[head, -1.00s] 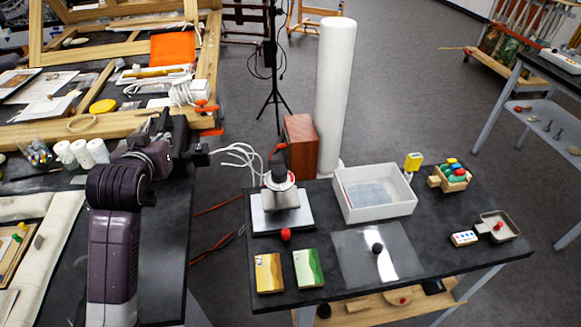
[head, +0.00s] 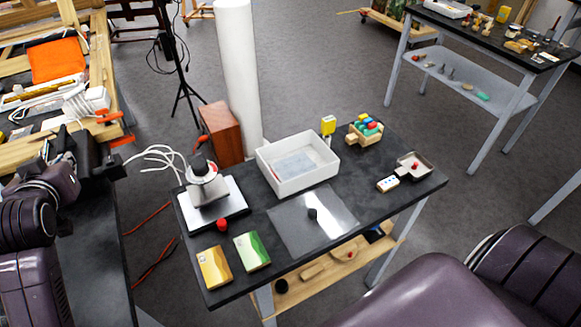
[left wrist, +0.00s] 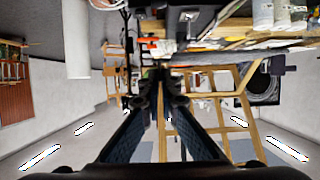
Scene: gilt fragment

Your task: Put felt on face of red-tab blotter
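A pale flat pad (head: 236,200) lies at the left of the black table (head: 345,228), with a grey block and round-topped tool (head: 205,185) on it. A red knob (head: 222,225) is at its front edge; this looks like the red-tab blotter. A white tray (head: 268,178) behind holds a flat pale blue-grey sheet (head: 295,165), possibly the felt. My left gripper (head: 118,160) is left of the table, apart from these things. In the left wrist view its fingers (left wrist: 164,82) appear parted and empty. My right gripper is out of view.
A clear sheet with a black knob (head: 312,214), a yellow box (head: 213,267) and a green box (head: 252,251) lie on the table. A crate of coloured pieces (head: 364,130) and a small pan (head: 413,165) stand at right. A white column (head: 238,80) rises behind.

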